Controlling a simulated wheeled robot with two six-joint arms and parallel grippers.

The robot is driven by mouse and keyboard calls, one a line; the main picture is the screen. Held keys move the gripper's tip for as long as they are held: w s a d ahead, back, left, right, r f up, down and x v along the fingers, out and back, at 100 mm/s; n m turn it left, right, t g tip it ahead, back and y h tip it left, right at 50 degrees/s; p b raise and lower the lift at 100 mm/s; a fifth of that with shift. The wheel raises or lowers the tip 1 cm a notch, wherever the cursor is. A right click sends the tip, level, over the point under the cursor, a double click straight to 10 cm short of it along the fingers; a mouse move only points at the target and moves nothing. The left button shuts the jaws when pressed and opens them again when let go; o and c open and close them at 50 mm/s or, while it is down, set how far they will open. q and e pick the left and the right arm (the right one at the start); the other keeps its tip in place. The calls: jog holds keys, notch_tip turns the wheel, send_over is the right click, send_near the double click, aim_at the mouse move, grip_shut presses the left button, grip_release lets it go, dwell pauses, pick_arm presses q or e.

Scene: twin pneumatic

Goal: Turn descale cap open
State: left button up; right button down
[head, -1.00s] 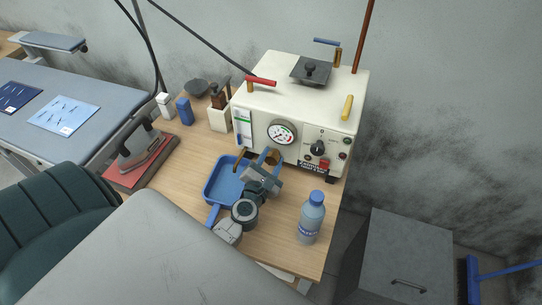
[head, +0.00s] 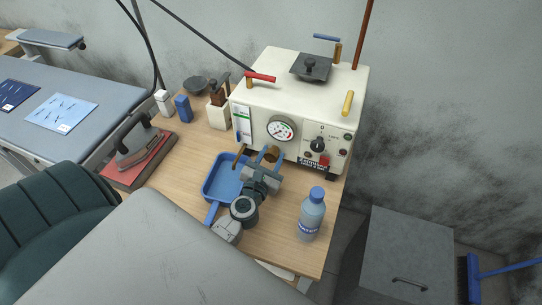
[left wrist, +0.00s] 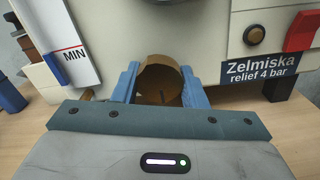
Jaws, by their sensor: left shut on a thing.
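The descale cap is the brass round fitting (head: 272,155) low on the front of the cream steam machine (head: 300,95), below its pressure gauge. My left gripper (head: 270,155) reaches it from the front, with its blue fingers shut on either side of the cap. In the left wrist view the brass cap (left wrist: 160,82) sits between the two blue fingers (left wrist: 160,85); its lower part is hidden by the gripper body. Whether the cap has come loose cannot be told. My right gripper is not in view.
A blue tray (head: 222,177) lies under my left arm on the wooden table. A water bottle (head: 312,214) stands to the right. An iron (head: 136,150) on a red base is at the left. A black knob (head: 317,145) is right of the gauge.

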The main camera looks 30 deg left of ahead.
pick_arm(q)
jog(key=shift+f, duration=0.15)
jog(key=o, duration=1)
jog(key=shift+c, duration=0.2)
jog(key=shift+s, duration=0.1)
jog(key=b+v, duration=0.3)
jog(key=v, duration=0.7)
jog(key=shift+f+b, duration=0.1)
jog(key=shift+b, duration=0.3)
jog(key=shift+s, duration=0.35)
